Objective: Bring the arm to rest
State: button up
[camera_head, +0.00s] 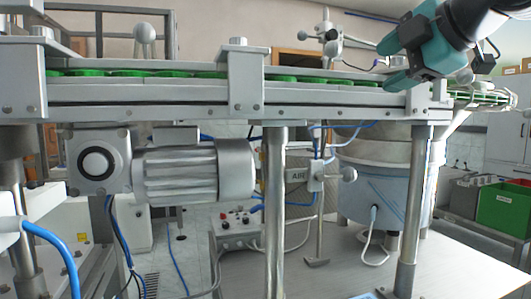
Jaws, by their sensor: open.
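My gripper (388,62) is at the upper right, with teal fingers and a dark wrist. It is open, with its two fingertips pointing left over the right end of the conveyor rail (150,95). I see nothing between the fingers. Green caps (130,73) lie in a row along the conveyor channel behind the front rail. The lower fingertip is close to the rail's top edge; I cannot tell whether it touches.
A motor (190,175) hangs under the conveyor, between metal legs (273,200). A round feeder drum (375,185) stands behind at the right. A control box (238,230) sits on the table below. A green crate (503,210) is at the far right.

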jog(key=s+a+f+m+g, duration=0.3)
jog(key=s+f+m, duration=0.1)
jog(key=f, duration=0.6)
jog(key=s+a+f+m+g, duration=0.3)
jog(key=s+f+g, duration=0.1)
jog(key=f, duration=0.7)
jog(key=s+f+m+g+h, duration=0.2)
jog(key=s+f+m+g, duration=0.45)
jog(key=s+f, duration=0.85)
notch_tip(320, 180, up, 17)
jog(key=p, duration=1.5)
jog(key=shift+d+m+t+p, duration=0.15)
jog(key=shift+m+t+p, duration=0.2)
jog(key=shift+t, duration=0.1)
jog(key=shift+s+f, duration=0.1)
jog(key=shift+d, duration=0.15)
